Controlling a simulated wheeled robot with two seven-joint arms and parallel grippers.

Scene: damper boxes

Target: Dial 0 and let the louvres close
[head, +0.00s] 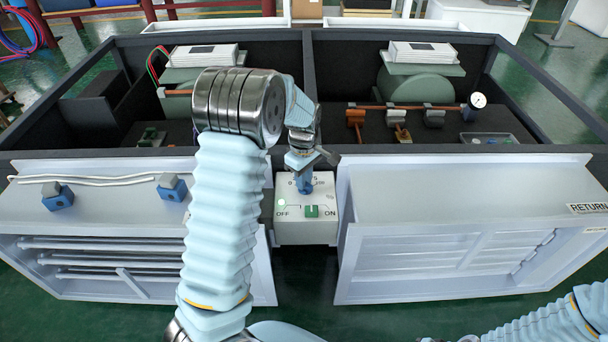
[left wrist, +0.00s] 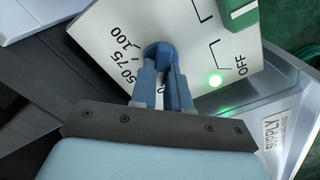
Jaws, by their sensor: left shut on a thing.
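The white control box (head: 294,232) stands between the two white damper boxes. My left gripper (head: 304,184) is over its top face and shut on the blue dial knob (left wrist: 157,53), which shows between the fingers in the left wrist view. Printed marks 50, 75 and 100 show beside the knob; the 0 mark is partly hidden, and the exact setting cannot be read. A green switch (head: 312,211) sits between OFF and ON, with a lit green lamp (head: 282,202). The left louvres (head: 110,259) show slats with gaps; the right louvres (head: 450,257) look flatter. My right gripper is out of view.
The left box (head: 95,222) carries blue clamps and a white rod; the right box (head: 395,205) has a RETURN label (head: 588,208). Behind them is a dark-framed bay with fans, copper pipes and a gauge (head: 478,100). Green floor shows between the boxes.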

